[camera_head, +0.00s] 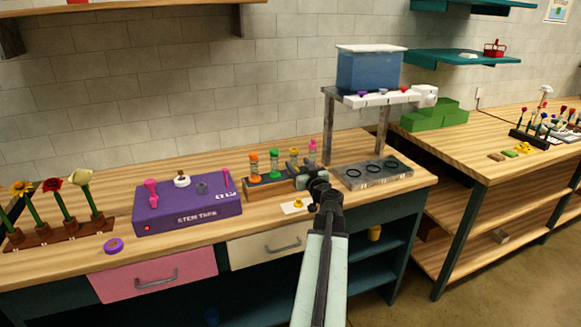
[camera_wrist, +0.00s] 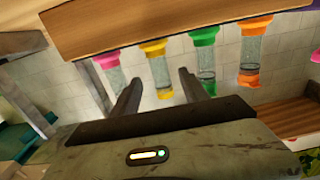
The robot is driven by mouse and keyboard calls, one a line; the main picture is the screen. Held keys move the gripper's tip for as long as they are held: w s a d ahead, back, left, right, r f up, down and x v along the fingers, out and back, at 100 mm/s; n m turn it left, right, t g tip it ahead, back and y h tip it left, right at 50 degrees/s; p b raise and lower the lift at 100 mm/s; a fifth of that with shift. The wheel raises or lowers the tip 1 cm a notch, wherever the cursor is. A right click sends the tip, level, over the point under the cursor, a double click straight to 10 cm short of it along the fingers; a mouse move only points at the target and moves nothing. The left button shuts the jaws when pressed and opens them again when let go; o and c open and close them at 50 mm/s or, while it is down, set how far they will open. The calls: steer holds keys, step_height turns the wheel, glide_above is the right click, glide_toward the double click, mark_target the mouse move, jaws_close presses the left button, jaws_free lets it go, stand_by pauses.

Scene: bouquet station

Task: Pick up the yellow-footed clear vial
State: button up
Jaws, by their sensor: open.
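The clear vial with yellow ends (camera_wrist: 158,70) stands in a row in the wrist view, which looks upside down. It appears in the gap between the two fingers of my open gripper (camera_wrist: 158,76), with no finger visibly touching it. I cannot tell how deep it sits between them. In the head view its yellow end (camera_head: 294,151) shows just behind my gripper (camera_head: 300,167), which hides its lower part. The vial stands at the wooden rack (camera_head: 262,187).
An orange vial (camera_head: 254,166) and a green vial (camera_head: 274,163) stand left of it, a pink vial (camera_head: 312,148) right. A purple box (camera_head: 187,206) is further left. A metal stand with a blue tank (camera_head: 370,72) rises right. A white card (camera_head: 292,208) lies in front.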

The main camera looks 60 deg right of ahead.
steer(key=x, duration=0.7)
steer(key=shift+w+d, duration=0.15)
steer(key=shift+w, duration=0.25)
steer(key=shift+r, duration=0.1)
jaws_close()
